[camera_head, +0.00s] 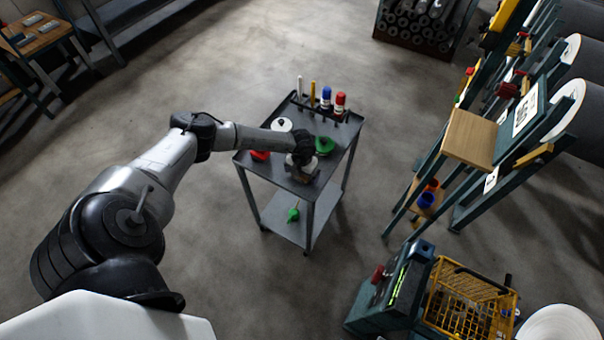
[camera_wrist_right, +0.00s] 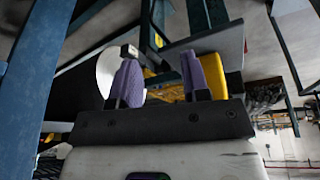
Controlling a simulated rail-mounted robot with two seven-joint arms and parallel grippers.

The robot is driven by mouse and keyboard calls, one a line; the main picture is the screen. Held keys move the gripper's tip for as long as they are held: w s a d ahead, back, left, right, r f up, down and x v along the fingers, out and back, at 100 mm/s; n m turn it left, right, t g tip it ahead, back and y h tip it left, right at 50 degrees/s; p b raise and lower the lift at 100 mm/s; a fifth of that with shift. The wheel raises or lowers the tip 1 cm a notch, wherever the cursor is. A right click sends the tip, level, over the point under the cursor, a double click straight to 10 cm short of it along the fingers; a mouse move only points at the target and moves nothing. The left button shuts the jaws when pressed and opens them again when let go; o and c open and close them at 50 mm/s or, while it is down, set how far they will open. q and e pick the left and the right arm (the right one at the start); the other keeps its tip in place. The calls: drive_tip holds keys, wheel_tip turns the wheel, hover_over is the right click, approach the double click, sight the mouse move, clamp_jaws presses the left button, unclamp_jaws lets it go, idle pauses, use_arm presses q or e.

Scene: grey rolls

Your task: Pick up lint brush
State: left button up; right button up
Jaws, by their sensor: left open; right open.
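A grey two-shelf cart (camera_head: 258,190) stands in the middle of the head view with several small items on its top. I cannot tell for sure which of them is the lint brush. My left gripper (camera_head: 300,172) is over the cart's top at the near right part, pointing down and open; it hides what lies directly under it. A red item (camera_head: 260,155), a white round item (camera_head: 281,125) and a green item (camera_head: 324,145) are close around it. My right gripper (camera_wrist_right: 161,82), with purple finger pads, is open and empty in the right wrist view.
A rack at the cart's back holds upright items, including a blue-topped one (camera_head: 326,95) and a red-topped one (camera_head: 340,103). A green item (camera_head: 293,213) is on the lower shelf. A yellow crate (camera_head: 468,300) and tall frames stand at right. The floor around the cart is clear.

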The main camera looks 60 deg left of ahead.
use_arm(q)
drive_tip(key=shift+c, duration=0.3)
drive_tip(key=c, duration=1)
drive_tip(key=shift+r, duration=0.1)
drive_tip(key=shift+r, duration=0.6)
wheel_tip(320, 180, up, 3)
drive_tip(key=shift+f+p, duration=0.1)
drive_tip(key=shift+p, duration=0.35)
drive_tip(key=w+d+r, duration=0.2)
drive_tip(key=d+r, duration=0.5)
drive_tip(key=d, duration=0.4)
drive_tip(key=shift+w+d+p, duration=0.2)
drive_tip(key=shift+w+p, duration=0.15)
drive_tip(key=shift+p, duration=0.1)
